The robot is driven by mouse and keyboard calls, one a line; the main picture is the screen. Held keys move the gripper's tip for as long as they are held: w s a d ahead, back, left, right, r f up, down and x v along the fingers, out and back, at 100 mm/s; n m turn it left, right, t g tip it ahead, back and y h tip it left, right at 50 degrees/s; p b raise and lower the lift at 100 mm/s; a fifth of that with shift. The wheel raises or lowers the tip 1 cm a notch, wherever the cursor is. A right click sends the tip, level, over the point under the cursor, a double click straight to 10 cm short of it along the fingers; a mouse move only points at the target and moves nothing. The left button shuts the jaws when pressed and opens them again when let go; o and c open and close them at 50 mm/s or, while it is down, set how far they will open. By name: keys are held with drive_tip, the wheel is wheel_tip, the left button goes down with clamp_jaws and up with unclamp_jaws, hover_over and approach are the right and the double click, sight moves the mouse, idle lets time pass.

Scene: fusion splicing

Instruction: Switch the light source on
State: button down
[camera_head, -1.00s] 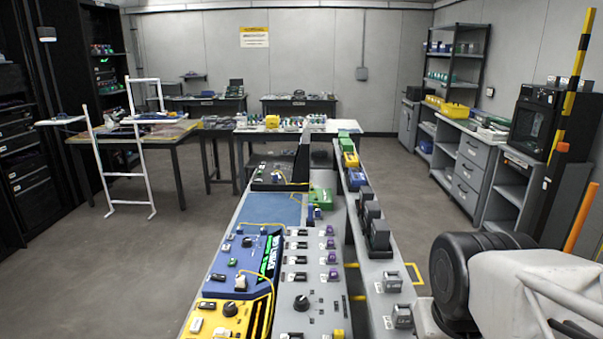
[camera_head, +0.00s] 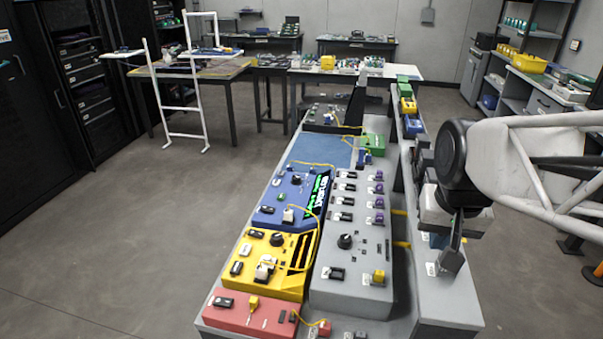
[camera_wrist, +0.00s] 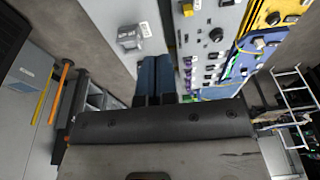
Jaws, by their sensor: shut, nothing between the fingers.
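A row of instruments lies on the long bench; I cannot tell for sure which one is the light source. A blue instrument (camera_head: 275,212) has a green lit display, a yellow instrument (camera_head: 236,270) sits in front of it, and a red one (camera_head: 240,309) is nearest. A grey panel (camera_head: 352,290) with switches and a dark knob (camera_head: 345,241) is to their right. My gripper (camera_head: 452,260) hangs shut and empty over the narrow shelf right of the panel. In the wrist view its two dark fingers (camera_wrist: 155,72) lie together, apart from the instruments.
The narrow grey shelf (camera_head: 447,300) runs along the bench's right side, with small boxes farther back. Yellow fibre cords loop over the instruments. A white ladder-like frame (camera_head: 170,95) stands back left. The floor left of the bench is clear.

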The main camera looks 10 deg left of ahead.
drive_tip(key=w+a, duration=1)
drive_tip(key=w, duration=0.1)
drive_tip(key=w+a+f, duration=0.4)
drive_tip(key=a, duration=0.7)
drive_tip(key=w+a+f+g, duration=0.1)
drive_tip(key=w+a+f, duration=0.3)
drive_tip(key=a, duration=0.7)
drive_tip(key=w+a+f+g, duration=0.1)
drive_tip(key=w+a+f, duration=0.3)
drive_tip(key=a, duration=0.8)
drive_tip(key=shift+f, duration=0.85)
drive_tip(key=shift+w+d, duration=0.1)
drive_tip(key=shift+d, duration=0.15)
drive_tip(key=shift+d+r, duration=0.3)
drive_tip(key=shift+d, duration=0.2)
wheel_tip(320, 180, up, 14)
drive_tip(key=d, duration=0.2)
